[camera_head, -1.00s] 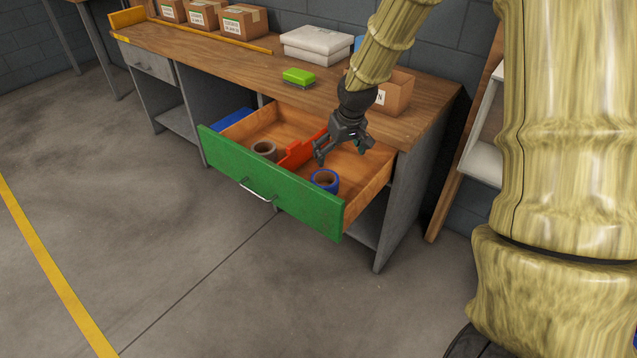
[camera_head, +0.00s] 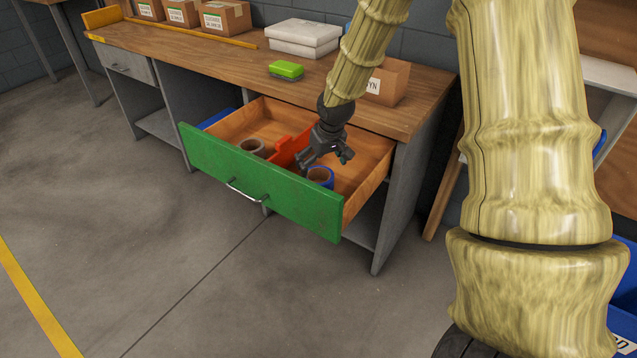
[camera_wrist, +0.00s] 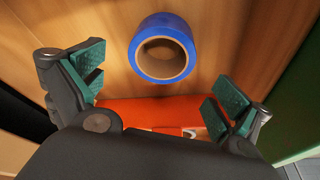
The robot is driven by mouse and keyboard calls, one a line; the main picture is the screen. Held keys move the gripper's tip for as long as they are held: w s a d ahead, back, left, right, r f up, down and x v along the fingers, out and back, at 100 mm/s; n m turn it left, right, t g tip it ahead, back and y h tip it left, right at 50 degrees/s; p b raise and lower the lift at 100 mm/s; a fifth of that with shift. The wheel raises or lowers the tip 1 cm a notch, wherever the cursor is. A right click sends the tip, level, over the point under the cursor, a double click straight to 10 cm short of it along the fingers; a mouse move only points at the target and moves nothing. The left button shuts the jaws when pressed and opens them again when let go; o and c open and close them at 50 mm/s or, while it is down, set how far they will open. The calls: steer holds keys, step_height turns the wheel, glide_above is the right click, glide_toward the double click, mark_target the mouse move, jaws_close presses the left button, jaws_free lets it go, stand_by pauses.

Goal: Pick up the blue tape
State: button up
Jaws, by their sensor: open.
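The blue tape (camera_head: 321,178) is a roll with a brown core, lying in the open drawer with the green front (camera_head: 258,187). In the wrist view the blue tape (camera_wrist: 142,52) lies flat on the wooden drawer floor, past the fingertips and clear of them. My gripper (camera_head: 326,158) is open and empty, low over the drawer, close to the tape and partly in front of it. In the wrist view its two teal-padded fingers (camera_wrist: 161,92) are spread wide, and the tape shows between and above them.
An orange-red object (camera_head: 291,152) lies in the drawer, and in the wrist view it passes beneath my gripper (camera_wrist: 150,115). A grey-brown tape roll (camera_head: 252,148) is farther left. The workbench top (camera_head: 240,62) holds a green sponge-like item (camera_head: 286,69), white boxes (camera_head: 303,37) and cartons (camera_head: 225,17).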

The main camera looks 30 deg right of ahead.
mark_target(319, 176)
steer(key=shift+s+b+x, duration=0.1)
steer(key=shift+b+x, duration=0.25)
steer(key=shift+x, duration=1.25)
steer(key=shift+s+b+x, duration=0.15)
steer(key=shift+b+x, duration=0.2)
steer(key=shift+x, duration=1.2)
steer(key=c, duration=1.2)
